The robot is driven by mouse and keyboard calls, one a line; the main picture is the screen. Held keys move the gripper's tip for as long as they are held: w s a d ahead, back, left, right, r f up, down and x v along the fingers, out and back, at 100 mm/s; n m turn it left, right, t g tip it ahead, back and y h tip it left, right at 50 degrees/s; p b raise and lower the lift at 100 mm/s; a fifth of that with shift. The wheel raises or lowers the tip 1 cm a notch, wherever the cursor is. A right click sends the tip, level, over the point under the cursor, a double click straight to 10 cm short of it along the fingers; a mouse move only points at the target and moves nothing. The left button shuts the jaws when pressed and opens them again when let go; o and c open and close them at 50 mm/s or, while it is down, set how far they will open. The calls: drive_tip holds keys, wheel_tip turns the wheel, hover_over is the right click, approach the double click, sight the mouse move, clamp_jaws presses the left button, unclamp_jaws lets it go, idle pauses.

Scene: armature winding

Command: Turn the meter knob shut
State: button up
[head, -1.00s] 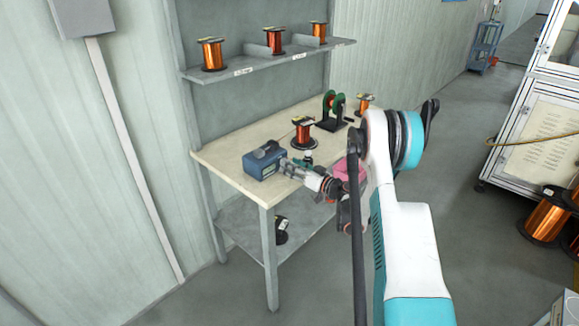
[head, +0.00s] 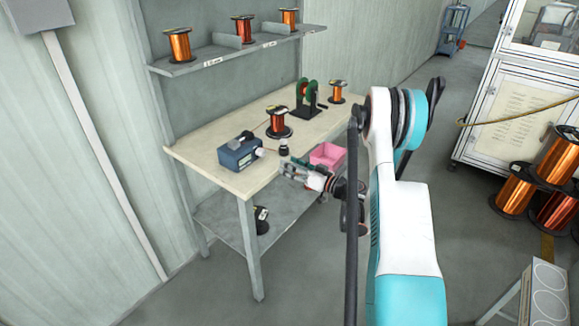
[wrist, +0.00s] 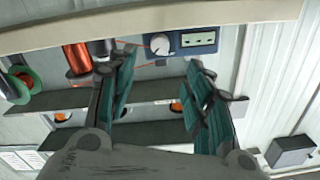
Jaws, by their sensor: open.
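The meter is a small dark blue box (head: 238,157) near the front left of the bench top. Its white round knob (head: 260,152) faces my gripper. In the wrist view the meter's face (wrist: 197,41) shows at the top, with the knob (wrist: 160,44) and its dark pointer line. My gripper (head: 284,165) is open and empty, right of the meter near the bench's front edge, apart from the knob. In the wrist view the knob lies beyond and between the spread fingers (wrist: 161,64). The exact gap is hard to judge.
A copper wire spool (head: 278,122) and a small dark-topped item (head: 283,147) stand close to the meter. A pink bin (head: 328,154) sits to the right, a green winder (head: 306,98) behind. A shelf (head: 240,50) holding spools hangs above the bench (head: 205,150).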

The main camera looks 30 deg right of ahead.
sight(264, 154)
drive_tip(key=w+a+n, duration=0.1)
drive_tip(key=w, duration=0.2)
drive_tip(key=w+a+n, duration=0.1)
drive_tip(key=w, duration=0.2)
drive_tip(key=w+a+n, duration=0.1)
drive_tip(key=w+a, duration=0.1)
drive_tip(key=w, duration=0.2)
drive_tip(key=shift+f, duration=0.1)
drive_tip(key=shift+w+a, duration=0.15)
drive_tip(key=shift+w, duration=0.45)
drive_tip(key=c, duration=1)
